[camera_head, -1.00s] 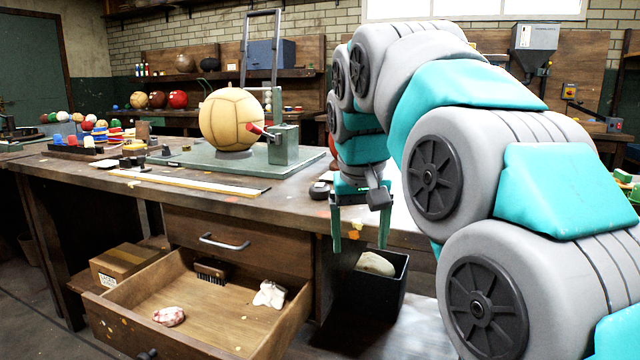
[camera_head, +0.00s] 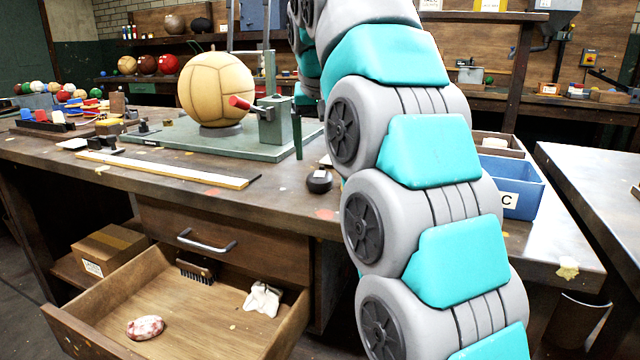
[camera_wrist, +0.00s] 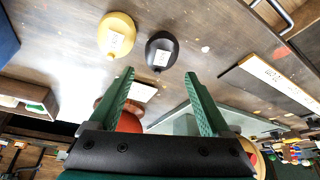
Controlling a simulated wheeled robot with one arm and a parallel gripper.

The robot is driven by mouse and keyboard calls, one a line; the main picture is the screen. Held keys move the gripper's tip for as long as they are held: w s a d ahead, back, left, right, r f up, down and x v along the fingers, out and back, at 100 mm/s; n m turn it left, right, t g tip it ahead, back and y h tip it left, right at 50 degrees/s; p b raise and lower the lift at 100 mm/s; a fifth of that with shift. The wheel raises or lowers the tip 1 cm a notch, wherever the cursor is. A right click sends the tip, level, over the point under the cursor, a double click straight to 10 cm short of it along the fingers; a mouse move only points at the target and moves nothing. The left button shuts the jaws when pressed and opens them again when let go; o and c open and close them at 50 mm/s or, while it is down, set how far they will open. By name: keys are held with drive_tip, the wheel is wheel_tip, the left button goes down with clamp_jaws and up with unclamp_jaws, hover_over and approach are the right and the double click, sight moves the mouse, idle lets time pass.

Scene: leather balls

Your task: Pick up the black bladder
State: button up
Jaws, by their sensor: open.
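The black bladder (camera_head: 319,181) is a small dark rounded thing with a pale label, lying on the workbench near its front edge, just left of my arm. In the wrist view the black bladder (camera_wrist: 161,54) lies beside a yellow one (camera_wrist: 116,36), just beyond the fingertips. My gripper (camera_wrist: 160,75) is open and empty, its two green fingers spread either side of the line to the black bladder, apart from it. In the head view my arm hides most of the gripper; one green finger shows beside the clamp stand.
A tan ball (camera_head: 217,88) sits on a green plate (camera_head: 180,148) behind the bladder. A white-edged ruler (camera_head: 165,170) lies to the left. The open drawer (camera_head: 160,300) juts out below. A blue bin (camera_head: 520,188) stands right of my arm.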

sight(320, 173)
drive_tip(key=shift+w+a+f+b, duration=0.15)
drive_tip(key=shift+f+b, duration=0.25)
drive_tip(key=shift+f, duration=0.55)
drive_tip(key=shift+w+d+f+b, duration=0.1)
drive_tip(key=shift+f+b, duration=0.3)
drive_tip(key=shift+f, duration=0.55)
drive_tip(key=shift+x, duration=1.05)
drive_tip(key=shift+c, duration=0.3)
drive_tip(key=c, duration=1.1)
drive_tip(key=shift+r, duration=0.2)
